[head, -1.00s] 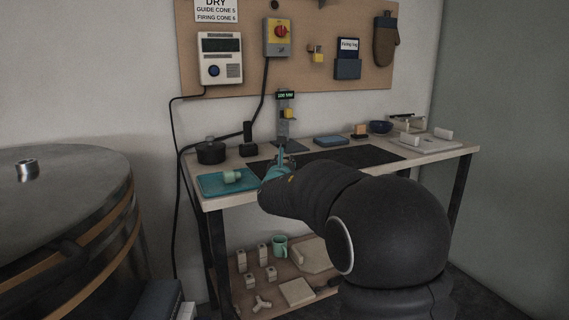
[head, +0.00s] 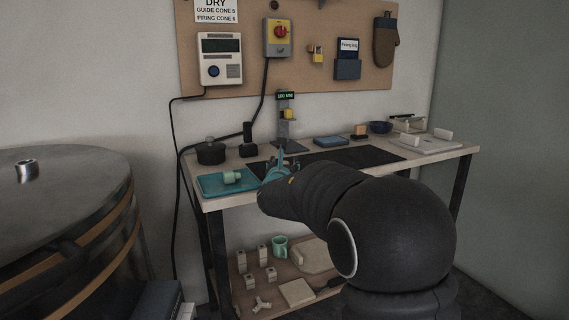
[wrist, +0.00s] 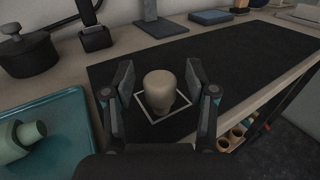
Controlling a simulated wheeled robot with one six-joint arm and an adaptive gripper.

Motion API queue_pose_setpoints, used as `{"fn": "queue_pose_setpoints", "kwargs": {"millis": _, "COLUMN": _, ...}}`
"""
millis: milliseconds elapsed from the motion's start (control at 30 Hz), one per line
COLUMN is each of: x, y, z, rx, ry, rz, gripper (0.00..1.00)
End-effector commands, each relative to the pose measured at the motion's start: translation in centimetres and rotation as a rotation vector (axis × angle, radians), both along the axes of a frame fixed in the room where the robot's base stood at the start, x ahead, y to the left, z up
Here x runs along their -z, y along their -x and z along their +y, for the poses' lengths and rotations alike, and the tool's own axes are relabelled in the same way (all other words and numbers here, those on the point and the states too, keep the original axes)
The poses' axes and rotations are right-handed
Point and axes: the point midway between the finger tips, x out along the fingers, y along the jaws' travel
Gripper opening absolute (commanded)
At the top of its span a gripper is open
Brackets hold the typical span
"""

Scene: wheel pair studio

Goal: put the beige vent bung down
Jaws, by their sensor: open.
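The beige vent bung (wrist: 160,90) stands upright on the black mat (wrist: 222,52), inside a white outlined square (wrist: 148,118). My gripper (wrist: 160,82) is open around it, with one finger on each side and a visible gap between each finger and the bung. In the head view my gripper (head: 277,165) is over the near left part of the bench, and the bung is hidden there behind my gripper and arm.
A teal tray (head: 212,188) with a pale green piece (head: 231,177) lies left of my gripper. A dark lidded pot (head: 211,152) and a black upright device (head: 248,140) stand behind. The mat's right part is clear. The bench's front edge is close.

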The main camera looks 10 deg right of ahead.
Motion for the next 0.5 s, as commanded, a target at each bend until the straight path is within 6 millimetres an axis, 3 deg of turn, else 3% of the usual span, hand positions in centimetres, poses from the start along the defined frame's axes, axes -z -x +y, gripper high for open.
{"fn": "queue_pose_setpoints", "kwargs": {"millis": 500, "x": 0.1, "y": 9.1, "z": 1.9, "rx": -0.002, "ry": -0.001, "rz": -0.002, "gripper": 0.57}}
